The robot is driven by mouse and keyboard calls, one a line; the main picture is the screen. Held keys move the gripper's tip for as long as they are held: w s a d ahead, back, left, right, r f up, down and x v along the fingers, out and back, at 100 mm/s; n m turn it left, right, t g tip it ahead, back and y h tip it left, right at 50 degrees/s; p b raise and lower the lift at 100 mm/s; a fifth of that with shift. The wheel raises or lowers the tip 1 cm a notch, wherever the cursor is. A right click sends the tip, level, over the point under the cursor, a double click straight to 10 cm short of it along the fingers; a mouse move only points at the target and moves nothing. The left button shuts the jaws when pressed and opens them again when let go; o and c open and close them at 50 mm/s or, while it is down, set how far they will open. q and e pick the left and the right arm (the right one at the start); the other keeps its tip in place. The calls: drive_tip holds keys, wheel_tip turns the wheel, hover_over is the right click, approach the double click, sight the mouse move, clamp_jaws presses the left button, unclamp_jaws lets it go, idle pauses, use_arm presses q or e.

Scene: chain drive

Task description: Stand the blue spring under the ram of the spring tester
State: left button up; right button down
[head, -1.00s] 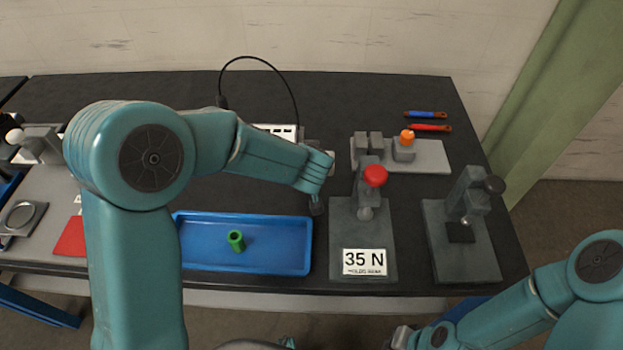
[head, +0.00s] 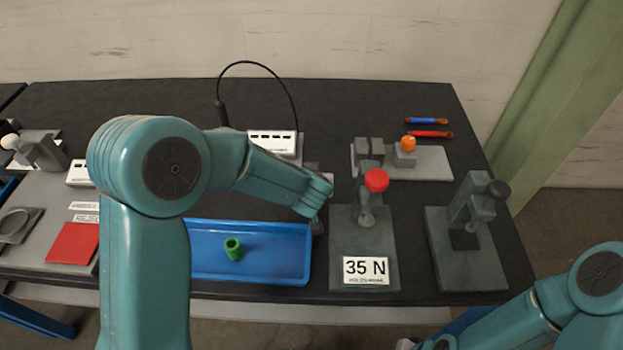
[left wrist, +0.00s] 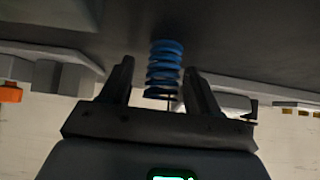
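The blue spring (left wrist: 163,70) shows in the left wrist view, upright in line with the fingers and between them. My left gripper (left wrist: 158,80) has its fingers apart on either side of the spring, with a clear gap on the left. The spring is hidden in the head view, where my left gripper (head: 317,224) points down between the blue tray and the 35 N device. That device, seemingly the spring tester (head: 345,240), has a red knob (head: 376,181) and a small grey ram (head: 366,218) above its base. My right gripper (head: 406,344) barely shows at the bottom edge.
A blue tray (head: 270,275) holds a green cylinder (head: 233,249). A second grey press (head: 470,265) with a black knob stands right. Behind are a grey fixture (head: 435,165) with an orange part, and blue (head: 426,120) and red (head: 430,134) tools.

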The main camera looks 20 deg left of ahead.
use_arm(q)
drive_tip(key=shift+s+d+r, duration=0.1)
drive_tip(key=shift+s+r, duration=0.1)
drive_tip(key=shift+r, duration=0.3)
drive_tip(key=p+v, duration=0.2)
drive_tip(key=v, duration=0.9)
drive_tip(key=shift+s+p, duration=0.25)
drive_tip(key=shift+p, duration=0.1)
